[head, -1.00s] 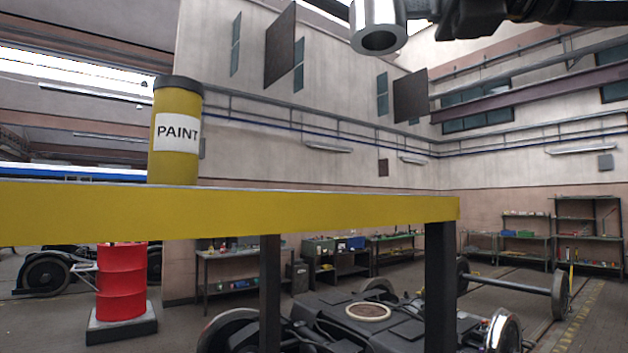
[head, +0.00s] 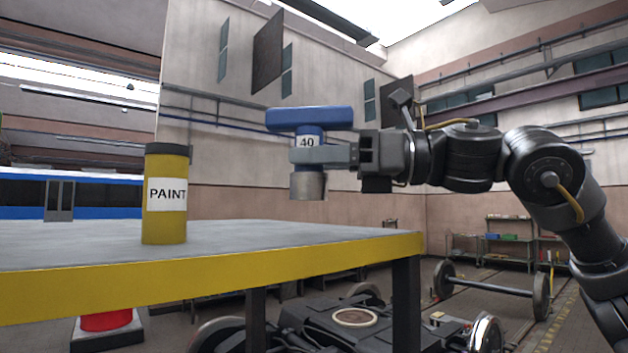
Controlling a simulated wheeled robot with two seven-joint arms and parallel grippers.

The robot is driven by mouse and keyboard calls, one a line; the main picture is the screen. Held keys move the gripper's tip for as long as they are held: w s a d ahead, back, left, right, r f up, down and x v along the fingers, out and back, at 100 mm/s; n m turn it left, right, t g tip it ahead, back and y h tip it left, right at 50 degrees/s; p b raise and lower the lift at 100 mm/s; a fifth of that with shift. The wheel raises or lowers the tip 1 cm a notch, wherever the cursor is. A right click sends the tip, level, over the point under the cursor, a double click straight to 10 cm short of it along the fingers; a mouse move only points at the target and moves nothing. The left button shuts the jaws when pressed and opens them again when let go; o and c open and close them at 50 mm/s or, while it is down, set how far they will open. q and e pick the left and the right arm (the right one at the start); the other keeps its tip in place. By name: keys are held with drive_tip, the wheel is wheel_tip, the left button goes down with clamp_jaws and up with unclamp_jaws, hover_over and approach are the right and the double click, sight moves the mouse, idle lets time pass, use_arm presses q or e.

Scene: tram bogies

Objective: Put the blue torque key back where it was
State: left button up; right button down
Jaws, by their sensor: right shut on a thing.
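The blue torque key (head: 309,120) has a wide blue top bar, a white label reading 40 and a silver socket end pointing down. My right gripper (head: 308,155) is shut on its shaft just below the label, its arm coming in from the right. The key is upright and held in the air above the right part of the table (head: 250,235), apart from the tabletop. My left gripper is not in view. No marked resting place for the key shows.
A yellow paint can (head: 166,195) with a dark lid stands on the table's left part. The tabletop right of it looks clear. Below and beyond are a bogie frame (head: 340,325), a wheelset (head: 490,288) and shelves (head: 510,240).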

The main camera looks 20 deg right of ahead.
sight(312, 186)
drive_tip(key=shift+w+a+f, duration=0.1)
drive_tip(key=shift+w+f, duration=0.3)
drive_tip(key=shift+w, duration=0.35)
drive_tip(key=shift+f+p, duration=0.95)
drive_tip(key=shift+s+f, duration=0.1)
drive_tip(key=shift+f, duration=0.25)
drive_tip(key=shift+s+d+f, duration=0.15)
drive_tip(key=shift+d+f, duration=0.05)
drive_tip(key=shift+a+f, duration=0.25)
drive_tip(key=c, duration=1)
unclamp_jaws()
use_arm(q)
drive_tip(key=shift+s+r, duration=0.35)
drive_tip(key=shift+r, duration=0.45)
use_arm(e)
drive_tip(key=shift+o, duration=0.4)
drive_tip(key=shift+d, duration=0.15)
